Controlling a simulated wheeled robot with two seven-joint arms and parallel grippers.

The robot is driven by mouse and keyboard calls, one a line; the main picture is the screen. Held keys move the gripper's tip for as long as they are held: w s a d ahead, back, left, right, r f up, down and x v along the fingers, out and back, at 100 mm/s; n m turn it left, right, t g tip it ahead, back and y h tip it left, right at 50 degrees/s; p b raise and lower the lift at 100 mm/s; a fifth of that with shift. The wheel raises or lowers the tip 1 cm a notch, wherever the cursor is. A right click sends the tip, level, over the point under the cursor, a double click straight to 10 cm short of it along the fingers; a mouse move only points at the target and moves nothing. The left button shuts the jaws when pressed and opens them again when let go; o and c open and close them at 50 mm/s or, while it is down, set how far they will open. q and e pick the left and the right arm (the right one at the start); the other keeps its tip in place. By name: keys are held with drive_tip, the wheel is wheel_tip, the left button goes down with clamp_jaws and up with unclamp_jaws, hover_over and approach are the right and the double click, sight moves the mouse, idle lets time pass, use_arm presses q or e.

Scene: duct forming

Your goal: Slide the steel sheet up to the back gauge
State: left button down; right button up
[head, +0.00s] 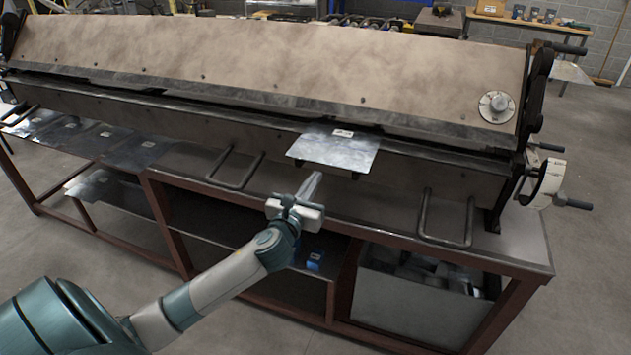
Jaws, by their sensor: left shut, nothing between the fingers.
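The steel sheet (333,152) is a thin, shiny rectangle with a small pale label. It lies in front of the long folding machine (260,60), its far edge at the dark slot under the tan beam and its near edge sticking out toward me. The back gauge cannot be made out; the beam hides what is behind the slot. My left gripper (312,186) is shut and empty, just in front of and below the sheet's near left edge. I cannot tell whether it touches the sheet. My right gripper is not in view.
More sheets (85,140) lie at the left. Handle loops (447,220) stick out from the machine's front. A dial wheel (545,182) with handles is at the right end. A bin (405,305) of scrap and a blue item (314,258) are below the bench top.

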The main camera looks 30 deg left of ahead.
use_arm(q)
drive_tip(key=shift+w, duration=0.15)
drive_tip(key=b+x, duration=0.2)
drive_tip(key=x, duration=0.2)
drive_tip(key=shift+w, duration=0.25)
